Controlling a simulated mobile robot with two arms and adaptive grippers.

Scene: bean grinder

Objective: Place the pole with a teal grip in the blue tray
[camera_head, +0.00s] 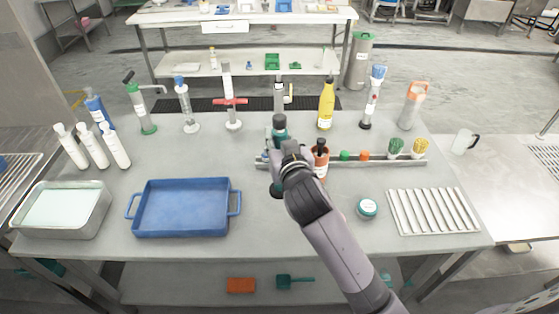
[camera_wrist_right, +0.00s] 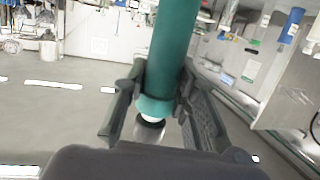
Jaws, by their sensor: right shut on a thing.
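The blue tray (camera_head: 187,230) sits empty on the front left of the table, with a handle at each end. My right gripper (camera_head: 283,152) is right of the tray, near the rack at the table's middle. It is shut on the teal grip (camera_head: 279,122), which stands roughly upright. In the right wrist view the teal grip (camera_wrist_right: 174,50) passes between the two fingers (camera_wrist_right: 160,105), with a white collar and a greyish end below. The gripper and arm hide much of the pole in the head view. My left gripper is not in view.
A metal bin (camera_head: 90,225) and white bottles (camera_head: 115,147) stand left of the tray. A rack (camera_head: 410,161) with brushes and an orange bottle (camera_head: 321,160) is beside my gripper. A yellow bottle (camera_head: 326,108) stands behind. A teal-lidded jar (camera_head: 367,207) and slatted rack (camera_head: 433,211) lie right.

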